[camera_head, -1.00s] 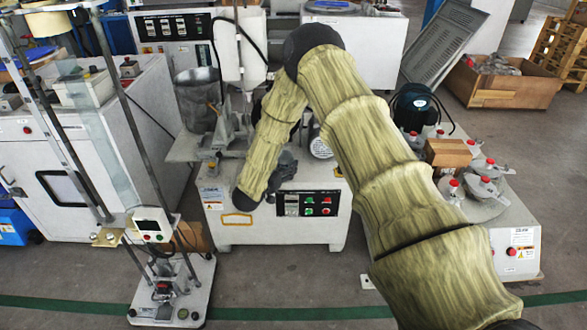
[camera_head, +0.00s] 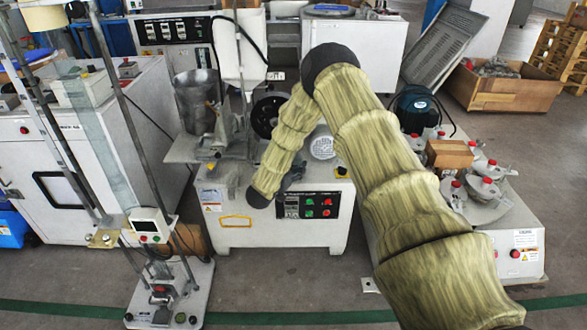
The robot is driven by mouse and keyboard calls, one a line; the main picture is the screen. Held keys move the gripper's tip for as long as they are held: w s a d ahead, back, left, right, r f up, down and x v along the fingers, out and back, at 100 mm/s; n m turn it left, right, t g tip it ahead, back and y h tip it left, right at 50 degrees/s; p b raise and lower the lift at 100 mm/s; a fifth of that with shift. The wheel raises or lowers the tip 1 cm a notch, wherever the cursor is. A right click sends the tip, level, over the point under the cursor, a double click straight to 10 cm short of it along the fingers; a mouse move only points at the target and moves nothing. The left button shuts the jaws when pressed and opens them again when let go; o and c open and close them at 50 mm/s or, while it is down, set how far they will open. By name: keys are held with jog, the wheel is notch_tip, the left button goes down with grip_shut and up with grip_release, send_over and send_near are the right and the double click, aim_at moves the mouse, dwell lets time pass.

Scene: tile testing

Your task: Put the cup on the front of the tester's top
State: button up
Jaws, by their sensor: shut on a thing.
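The tester is a white, low machine (camera_head: 235,235) in the middle, with a black front panel (camera_head: 308,205) of red and green buttons. My arm comes in from the lower right, bends at a dark elbow and reaches down over the tester's front. My gripper (camera_head: 292,174) shows only as a dark part behind the last arm link, over the front of the tester's top. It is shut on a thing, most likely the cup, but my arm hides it. I cannot make out the cup or whether it touches the top.
A grey bucket-like container (camera_head: 195,100) stands on the tester's left side. A tall stand with a small display (camera_head: 150,225) is at the left front. Weights with red knobs (camera_head: 487,187) lie on the machine at right.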

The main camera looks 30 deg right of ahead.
jog(key=shift+f, duration=0.15)
jog(key=o, duration=1.1)
